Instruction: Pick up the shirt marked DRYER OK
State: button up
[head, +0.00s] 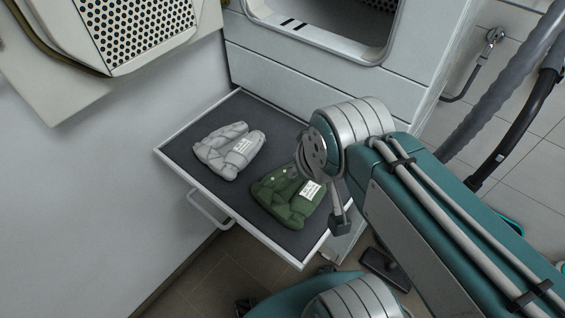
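A folded grey shirt (229,150) lies at the left on the dark surface of a pull-out shelf (185,146). A folded green shirt (287,198) lies to its right and nearer the front edge. Each shirt carries a white label whose print is too small to read, so I cannot tell which is marked DRYER OK. My gripper (341,222) is just right of the green shirt, mostly hidden by my arm. I cannot see both fingers or whether they are apart, and no shirt appears held.
The shelf extends below the dryer's open drum (330,28), with a handle (208,212) on its front. An open door with a perforated panel (140,28) hangs at upper left. Hoses (500,80) run at the right. A white wall is on the left.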

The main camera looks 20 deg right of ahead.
aim_at(291, 201)
jog(key=i+j+z, duration=0.25)
jog(key=j, duration=0.15)
jog(key=j+z, duration=0.2)
jog(key=j, duration=0.2)
jog(key=z, duration=0.8)
jog(key=k+j+z, duration=0.1)
jog(key=j, duration=0.2)
jog(key=k+j+z, duration=0.1)
jog(key=j, duration=0.25)
